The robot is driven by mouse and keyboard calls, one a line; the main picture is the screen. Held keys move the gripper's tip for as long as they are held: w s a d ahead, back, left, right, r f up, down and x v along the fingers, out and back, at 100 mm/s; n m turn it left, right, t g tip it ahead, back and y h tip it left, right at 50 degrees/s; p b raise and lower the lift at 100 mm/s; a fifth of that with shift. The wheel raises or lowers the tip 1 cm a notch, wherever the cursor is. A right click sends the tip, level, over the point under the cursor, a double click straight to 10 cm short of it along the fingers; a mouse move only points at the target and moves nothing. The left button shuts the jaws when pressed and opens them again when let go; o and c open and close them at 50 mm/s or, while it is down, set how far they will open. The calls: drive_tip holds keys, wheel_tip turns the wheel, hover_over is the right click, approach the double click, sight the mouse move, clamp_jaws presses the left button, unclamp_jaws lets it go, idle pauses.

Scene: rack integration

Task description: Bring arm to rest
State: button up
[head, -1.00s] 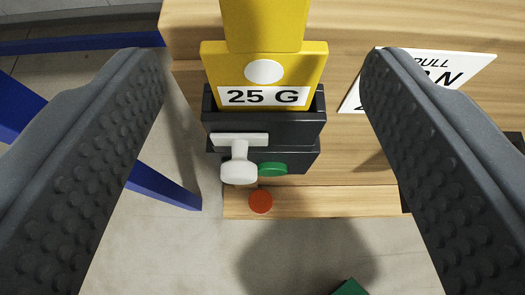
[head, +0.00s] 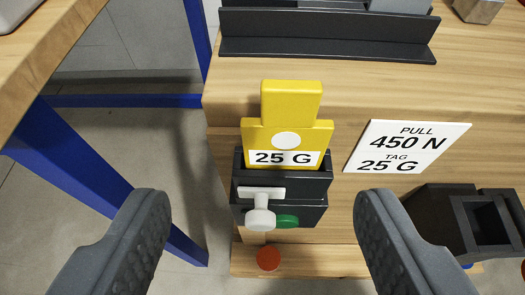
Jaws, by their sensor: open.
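My gripper (head: 258,238) is open and empty, its two dark ribbed fingers wide apart at the bottom left and bottom right of the head view. Between and beyond them a yellow tag (head: 287,135) marked "25 G" stands upright in a black holder (head: 330,188) on the front of a wooden bench. The fingers do not touch the tag or the holder. The holder carries a white knob (head: 260,217) and a green button (head: 287,221) on its front.
A white sign (head: 407,147) reads "PULL 450 N TAG 25 G". A black rail (head: 325,47) lies on the bench top (head: 370,85). A black socket-like part (head: 485,222) sits at right. A red disc (head: 268,259) is below the holder. A blue-legged table (head: 90,185) stands at left, with floor between.

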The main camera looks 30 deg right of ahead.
drive_tip(key=w+a+r+n+t+y+p, duration=0.1)
drive_tip(key=a+r+y, duration=0.1)
drive_tip(key=a+r, duration=0.35)
drive_tip(key=a+r+n+y+p, duration=0.1)
drive_tip(key=a+r+n, duration=0.1)
drive_tip(key=r, duration=0.7)
drive_tip(key=w+a+r+n+t+y+p, duration=0.1)
drive_tip(key=a+r+y+p, duration=0.15)
drive_tip(key=r, duration=0.55)
drive_tip(key=s+d+r+n+t, duration=0.1)
drive_tip(key=s+r, duration=0.2)
drive_tip(key=r, duration=0.6)
drive_tip(key=s+d+r+t+y+p, duration=0.1)
drive_tip(key=s+d+r, duration=0.1)
drive_tip(key=r, duration=0.7)
drive_tip(key=s+d+r+n+t+p, duration=0.1)
drive_tip(key=s+r, duration=0.2)
drive_tip(key=r, duration=0.6)
drive_tip(key=shift+s+d+n, duration=0.3)
drive_tip(key=shift+s+d, duration=0.1)
